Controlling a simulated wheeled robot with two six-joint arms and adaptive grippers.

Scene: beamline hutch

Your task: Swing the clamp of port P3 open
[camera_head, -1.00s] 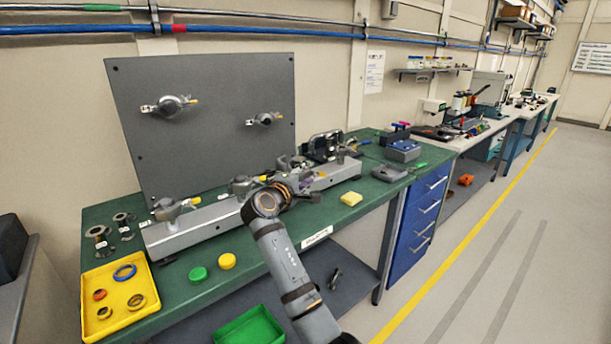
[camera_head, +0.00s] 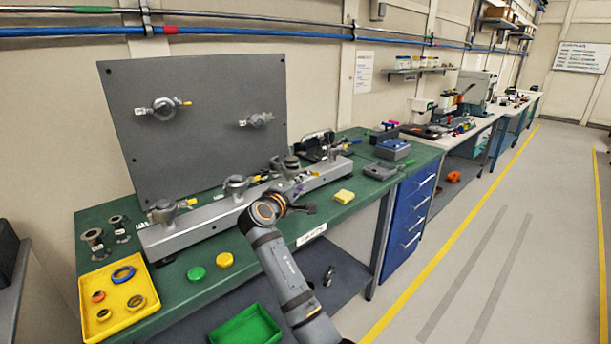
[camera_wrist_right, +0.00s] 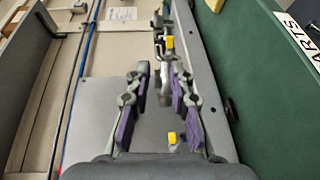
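A grey rail (camera_head: 205,222) on the green bench carries several metal ports with clamps and yellow-tipped handles, including a left clamp (camera_head: 165,210), a middle clamp (camera_head: 236,186) and a right clamp (camera_head: 290,164). Two more sit on the upright grey panel (camera_head: 200,140). The port labels are too small to read, so I cannot tell which is P3. My right gripper (camera_head: 298,190) is in front of the rail, below the right clamp. In the right wrist view its purple-padded fingers (camera_wrist_right: 160,88) are apart and empty; a yellow-tipped clamp handle (camera_wrist_right: 169,42) shows beyond them. My left gripper is not in view.
A yellow tray (camera_head: 118,318) with rings, green and yellow caps (camera_head: 224,260) and a yellow block (camera_head: 344,197) lie on the bench (camera_head: 180,280). Loose flanged fittings (camera_head: 93,240) stand left of the rail. The bench front between caps and block is partly clear.

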